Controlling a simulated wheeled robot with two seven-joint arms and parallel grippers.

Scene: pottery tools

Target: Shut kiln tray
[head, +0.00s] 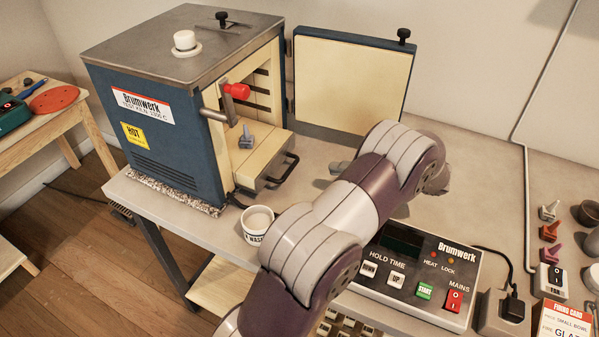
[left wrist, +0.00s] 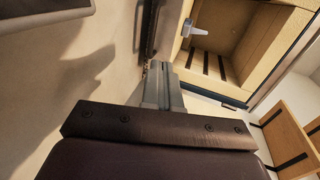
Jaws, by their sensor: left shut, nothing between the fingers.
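My right gripper is not in view.
The kiln door (head: 348,80) stands wide open behind the tray. A white cup (head: 258,224) stands near the bench's front edge. The control box (head: 415,275) lies to the right, beneath my arm in the picture.

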